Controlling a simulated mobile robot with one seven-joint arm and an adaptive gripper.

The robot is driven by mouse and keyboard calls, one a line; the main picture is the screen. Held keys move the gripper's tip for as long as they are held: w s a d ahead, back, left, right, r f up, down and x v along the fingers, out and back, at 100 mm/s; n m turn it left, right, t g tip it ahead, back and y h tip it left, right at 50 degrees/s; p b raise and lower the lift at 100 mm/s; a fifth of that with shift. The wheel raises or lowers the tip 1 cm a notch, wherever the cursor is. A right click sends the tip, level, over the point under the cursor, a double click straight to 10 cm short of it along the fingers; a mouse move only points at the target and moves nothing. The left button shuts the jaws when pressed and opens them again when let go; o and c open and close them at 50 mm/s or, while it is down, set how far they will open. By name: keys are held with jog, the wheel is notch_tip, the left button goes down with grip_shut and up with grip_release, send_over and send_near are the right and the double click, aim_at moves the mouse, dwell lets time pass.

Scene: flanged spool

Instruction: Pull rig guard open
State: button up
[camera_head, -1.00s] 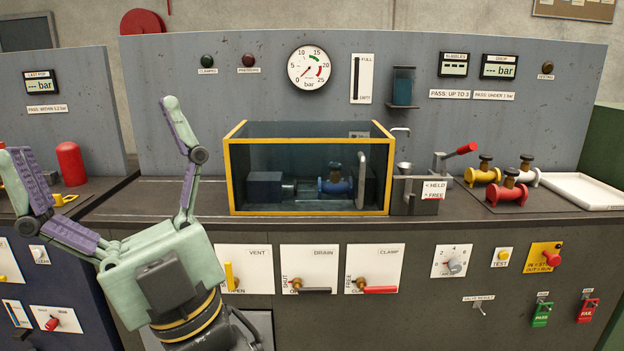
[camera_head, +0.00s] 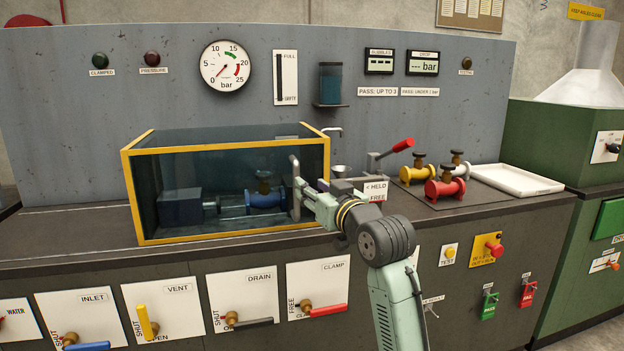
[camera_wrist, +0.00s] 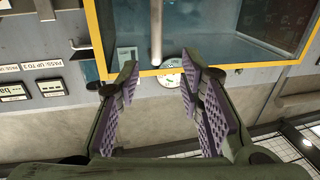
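The rig guard (camera_head: 128,190) is a clear box with a yellow frame, standing closed over the test rig on the bench. Its grey bar handle (camera_head: 296,205) stands upright at the front right. My gripper (camera_head: 304,190) is right at this handle, reaching in from the right. In the wrist view the guard's yellow edge (camera_wrist: 215,67) crosses the top, and the handle (camera_wrist: 155,30) hangs down between the two fingertips. My gripper (camera_wrist: 159,66) is open there, with a gap on both sides of the bar. Whether the bar is deep between the fingers is hard to tell.
Inside the guard sits a blue valve body (camera_head: 265,198). Just right are a held/free lever (camera_head: 398,147) and a small funnel (camera_head: 340,171). Red (camera_head: 446,188) and yellow (camera_head: 418,173) valves and a white tray (camera_head: 515,181) stand farther right. Panel levers line the bench front.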

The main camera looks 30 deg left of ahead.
jog(key=p+x, duration=0.2)
jog(key=x, duration=0.8)
jog(key=shift+w+a+f+p, duration=0.2)
jog(key=shift+w+p, duration=0.2)
jog(key=shift+c, duration=0.5)
grip_shut()
